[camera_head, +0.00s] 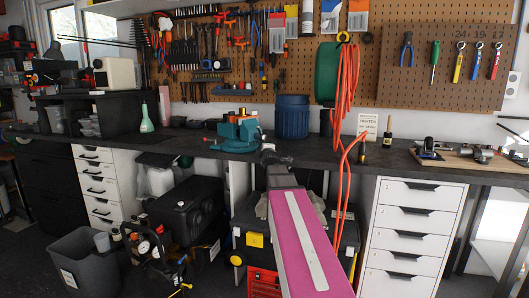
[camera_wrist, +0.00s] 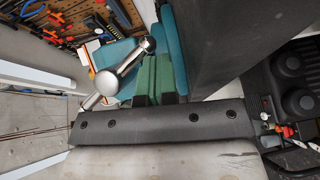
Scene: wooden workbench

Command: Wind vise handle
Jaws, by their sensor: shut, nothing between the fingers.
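The teal bench vise (camera_head: 238,130) stands on the front of the dark workbench. In the wrist view a teal part of it (camera_wrist: 172,45) shows at the top centre. The vise handle, a shiny metal bar with a rounded end (camera_wrist: 106,83), slants across the left of the wrist view, close beside my fingers. My gripper (camera_wrist: 154,75) is shut and empty, with its green finger pads together. I cannot tell whether the pads touch the handle or the vise. In the head view my gripper (camera_head: 267,150) is small, just right of and in front of the vise.
A blue bin (camera_head: 292,117) stands behind and right of the vise. An orange cord (camera_head: 346,150) hangs over the bench edge. A small sign (camera_head: 368,125) stands farther right. White drawers (camera_head: 410,235) are under the bench; a grey bin (camera_head: 85,265) stands on the floor.

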